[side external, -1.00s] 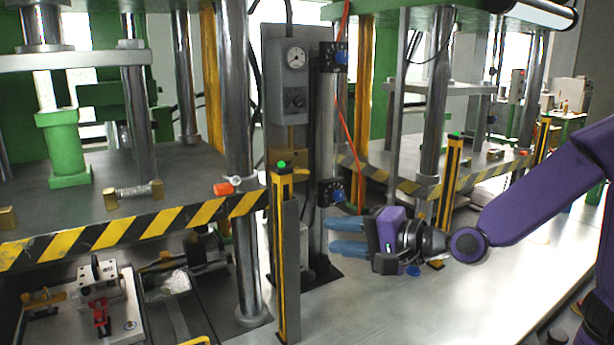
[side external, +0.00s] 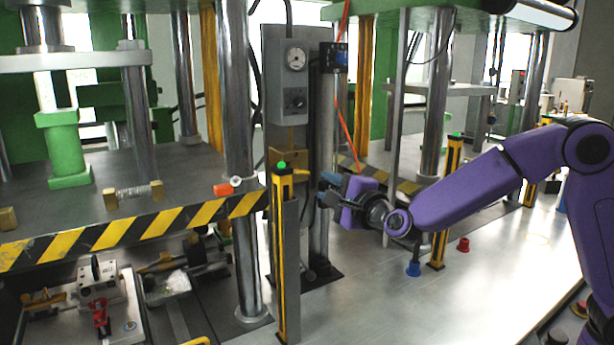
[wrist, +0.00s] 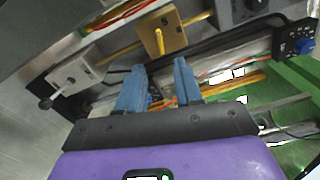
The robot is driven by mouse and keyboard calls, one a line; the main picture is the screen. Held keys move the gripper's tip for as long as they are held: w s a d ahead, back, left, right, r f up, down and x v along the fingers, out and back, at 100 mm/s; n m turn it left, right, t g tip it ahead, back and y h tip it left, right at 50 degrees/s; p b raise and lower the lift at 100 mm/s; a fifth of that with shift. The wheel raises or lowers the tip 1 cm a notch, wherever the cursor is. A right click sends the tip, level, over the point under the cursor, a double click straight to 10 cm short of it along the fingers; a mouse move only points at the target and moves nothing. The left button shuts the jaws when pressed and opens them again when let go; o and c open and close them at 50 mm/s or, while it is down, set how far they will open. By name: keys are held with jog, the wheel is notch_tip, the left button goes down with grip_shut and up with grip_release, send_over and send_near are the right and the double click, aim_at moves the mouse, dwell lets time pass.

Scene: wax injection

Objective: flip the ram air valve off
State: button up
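Which part is the ram air valve is not labelled. A grey box (wrist: 75,82) with a small black-tipped lever (wrist: 46,103) shows at the left of the wrist view; it may be a valve. A black block with a blue knob sits high on the dark column (side external: 341,58).
A grey gauge box (side external: 290,75) is on the column above a brass block (side external: 288,140). A yellow-black post (side external: 285,255) stands in front. An orange hose hangs nearby.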

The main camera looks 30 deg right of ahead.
aim_at(303, 173)
jog(key=w, duration=0.9)
jog(key=shift+w, duration=0.1)
grip_shut()
